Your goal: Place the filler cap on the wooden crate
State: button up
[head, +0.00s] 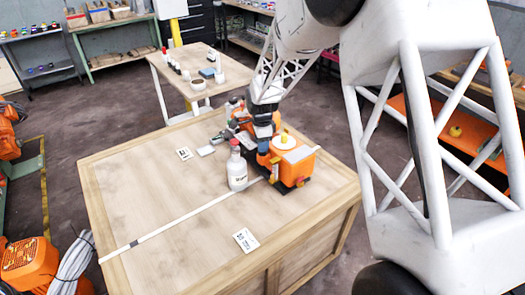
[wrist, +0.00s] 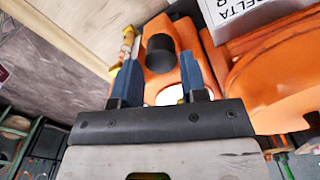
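The large wooden crate (head: 150,215) has a flat, pale top. An orange machine (head: 296,166) stands on its right part and fills much of the wrist view (wrist: 275,85). On the machine is a white round part with a yellow knob (head: 284,138); I cannot tell for sure whether this is the filler cap. In the wrist view, a black cylinder (wrist: 160,53) stands on the orange body, and a white round patch (wrist: 170,95) shows partly behind my gripper. My gripper (wrist: 159,68) is over the machine, its blue fingers apart, with nothing clearly held.
A white bottle with a red cap (head: 237,170) stands just left of the machine. Small items and printed cards (head: 246,240) lie on the crate. A white strip (head: 180,217) crosses its top. The crate's left part is mostly clear. A small table (head: 190,70) stands behind.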

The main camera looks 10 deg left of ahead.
jog(key=shift+f, duration=1.5)
jog(key=c, duration=0.6)
jog(key=shift+r, duration=0.15)
jog(key=shift+r, duration=0.45)
notch_tip(320, 180, up, 3)
jog(key=shift+s+f, duration=0.15)
jog(key=shift+f, duration=0.05)
jog(key=s+d, duration=0.2)
jog(key=s, duration=0.2)
jog(key=s+d+r, duration=0.1)
jog(key=s+d, duration=0.1)
jog(key=s, duration=0.3)
jog(key=s+d, duration=0.2)
jog(key=s, duration=0.3)
jog(key=shift+s+r, duration=0.15)
jog(key=shift+s, duration=0.1)
